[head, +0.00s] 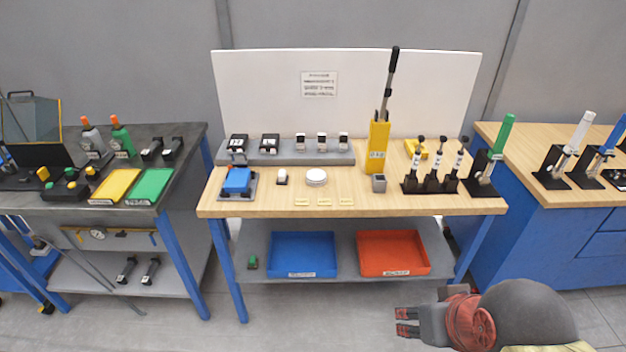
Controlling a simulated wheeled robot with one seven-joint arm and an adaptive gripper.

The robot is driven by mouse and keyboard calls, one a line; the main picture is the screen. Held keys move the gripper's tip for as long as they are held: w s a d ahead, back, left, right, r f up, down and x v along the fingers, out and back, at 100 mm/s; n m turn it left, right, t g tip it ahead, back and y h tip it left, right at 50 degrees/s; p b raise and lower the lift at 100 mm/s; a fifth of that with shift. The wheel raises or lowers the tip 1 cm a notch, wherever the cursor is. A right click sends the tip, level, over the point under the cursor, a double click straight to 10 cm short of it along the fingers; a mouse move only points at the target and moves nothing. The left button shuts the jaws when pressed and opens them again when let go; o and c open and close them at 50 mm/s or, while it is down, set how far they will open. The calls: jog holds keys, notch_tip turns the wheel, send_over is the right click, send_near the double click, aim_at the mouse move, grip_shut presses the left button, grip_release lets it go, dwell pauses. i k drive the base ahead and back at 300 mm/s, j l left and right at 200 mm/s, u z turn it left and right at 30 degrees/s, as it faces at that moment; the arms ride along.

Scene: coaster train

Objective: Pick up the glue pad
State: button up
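No thing is readably labelled as the glue pad, so I cannot tell which one it is. Flat or pad-like things in the head view are a white round piece (316,177) on the middle wooden table, a blue block on a grey base (237,182) at that table's left, and a yellow pad (115,185) and green pad (151,186) on the left dark table. My gripper (404,322) is low at the bottom right, in front of the middle table and below its top. Its two red-and-black fingers are apart with nothing between them. It touches none of these things.
The middle wooden table (260,207) has a grey riser with black-and-white blocks, a yellow lever press (377,145), several black stands and a small grey cup (379,183). Blue (302,270) and red (394,268) trays sit on its lower shelf. Tables flank it; floor in front is clear.

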aim_at(283, 179)
jog(key=i+j, duration=0.75)
jog(key=i, duration=0.15)
jog(key=i+j, duration=0.75)
jog(key=i, duration=0.2)
